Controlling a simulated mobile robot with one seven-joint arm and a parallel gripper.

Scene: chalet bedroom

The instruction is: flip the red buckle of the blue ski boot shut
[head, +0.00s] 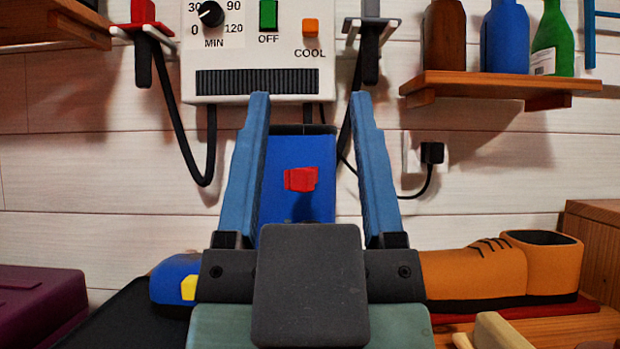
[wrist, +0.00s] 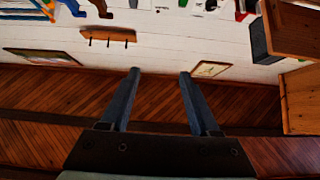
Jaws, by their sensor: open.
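The blue ski boot (head: 275,213) stands upright in the middle of the head view, behind my gripper. Its red buckle (head: 300,179) shows on the upper shaft; I cannot tell from this angle how far its lever stands out. A yellow buckle (head: 189,287) is on the boot's toe at the lower left. My gripper (head: 309,97) is open and empty, its two blue fingers pointing up on either side of the boot shaft in the picture, nearer to me. My gripper's body hides the lower boot. In the wrist view the open fingers (wrist: 159,73) have nothing between them, and I make out no boot.
A white control box (head: 258,55) with cables hangs on the wall above the boot. An orange-brown shoe (head: 475,275) sits to the right, a purple box (head: 38,305) at the left. A wooden shelf (head: 500,86) with bottles is at upper right.

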